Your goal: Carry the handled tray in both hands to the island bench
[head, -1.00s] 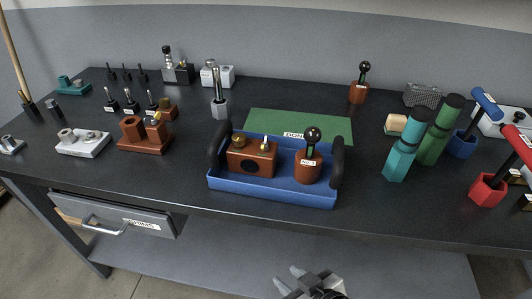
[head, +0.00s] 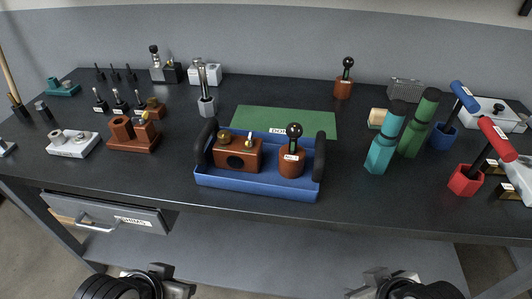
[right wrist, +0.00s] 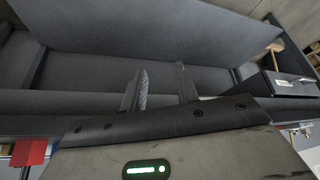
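The blue handled tray (head: 255,186) sits on the dark bench near its front edge, with a black upright handle at each end. My right gripper (head: 364,285) is also low in front of the bench and away from the tray. Its open, empty fingers show in the right wrist view (right wrist: 160,88).
A green labelled mat (head: 300,121) lies behind the tray. Teal (head: 384,140) and green (head: 418,125) tampers and red (head: 468,180) and blue (head: 444,136) holders stand to the right. Brown (head: 133,136) and white (head: 72,144) stands are left. A labelled drawer (head: 110,216) hangs below.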

